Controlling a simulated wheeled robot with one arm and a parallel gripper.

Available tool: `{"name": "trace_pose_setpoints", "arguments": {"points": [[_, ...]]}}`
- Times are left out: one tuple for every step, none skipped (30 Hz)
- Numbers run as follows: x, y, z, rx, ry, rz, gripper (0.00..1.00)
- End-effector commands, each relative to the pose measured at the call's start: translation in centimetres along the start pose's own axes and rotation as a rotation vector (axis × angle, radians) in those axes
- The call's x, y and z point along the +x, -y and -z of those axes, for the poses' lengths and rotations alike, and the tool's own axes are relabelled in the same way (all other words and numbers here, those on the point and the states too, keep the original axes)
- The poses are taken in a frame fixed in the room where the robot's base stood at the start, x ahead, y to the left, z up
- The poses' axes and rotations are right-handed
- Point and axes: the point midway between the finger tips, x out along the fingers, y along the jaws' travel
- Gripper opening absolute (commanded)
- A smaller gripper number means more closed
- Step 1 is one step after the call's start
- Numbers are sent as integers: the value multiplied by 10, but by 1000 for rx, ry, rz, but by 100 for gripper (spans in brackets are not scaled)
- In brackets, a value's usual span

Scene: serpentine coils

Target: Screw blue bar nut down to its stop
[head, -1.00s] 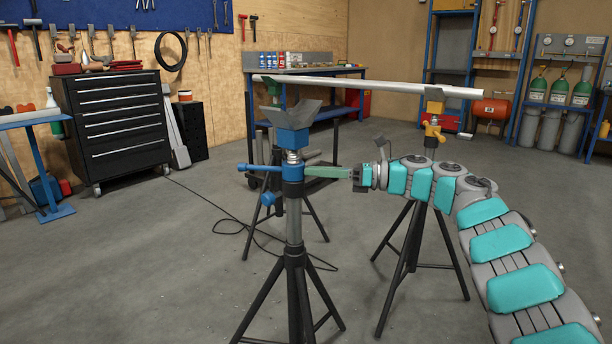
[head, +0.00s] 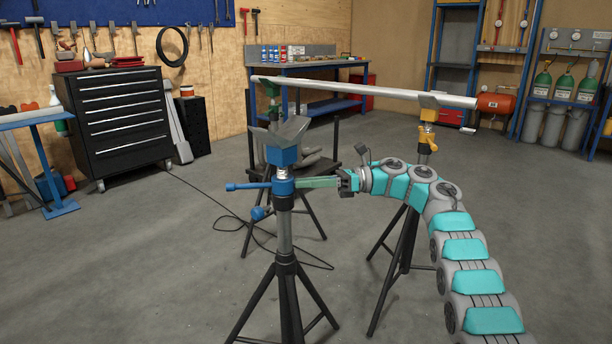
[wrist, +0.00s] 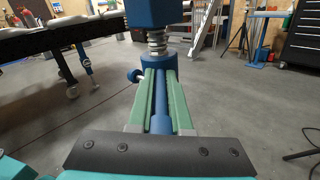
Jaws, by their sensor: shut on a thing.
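The blue bar nut (head: 283,188) sits around the screw at the top of the near stand (head: 285,235). One arm of its bar sticks out to the left. My gripper (head: 300,183) reaches in from the right with long green fingers. In the wrist view my gripper (wrist: 160,76) is shut on the blue bar (wrist: 160,112), which runs lengthwise between the fingers. The nut's collar (wrist: 158,61) shows just beyond the fingertips. A short length of bare screw thread (wrist: 157,42) shows between the nut and the blue block (wrist: 155,12) above. The nut's underside is hidden.
A grey V-shaped head (head: 280,130) tops the near stand. A long pipe (head: 370,91) rests across other stands behind, one with a yellow nut (head: 426,138). A blue knob (head: 258,213) juts from the near stand.

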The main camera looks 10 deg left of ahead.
Motion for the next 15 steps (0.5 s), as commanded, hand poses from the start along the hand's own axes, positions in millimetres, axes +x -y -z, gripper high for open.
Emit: {"name": "trace_pose_setpoints", "arguments": {"points": [[1,0,-3,0,0,-11,0],[1,0,-3,-1,-1,-15,0],[1,0,-3,-2,-1,-22,0],[1,0,-2,-2,-2,-26,0],[1,1,-2,-1,-3,-30,0],[1,1,-2,0,-4,-34,0],[1,1,-2,0,-5,-37,0],[0,1,-2,0,-6,-39,0],[1,1,-2,0,-7,-44,0],[1,1,-2,0,-8,-47,0],[1,0,-2,0,-9,-50,0],[1,0,-1,0,-10,-52,0],[1,0,-1,0,-10,-53,0],[0,0,-1,0,-10,-54,0],[0,0,-1,-1,-11,-55,0]]}}
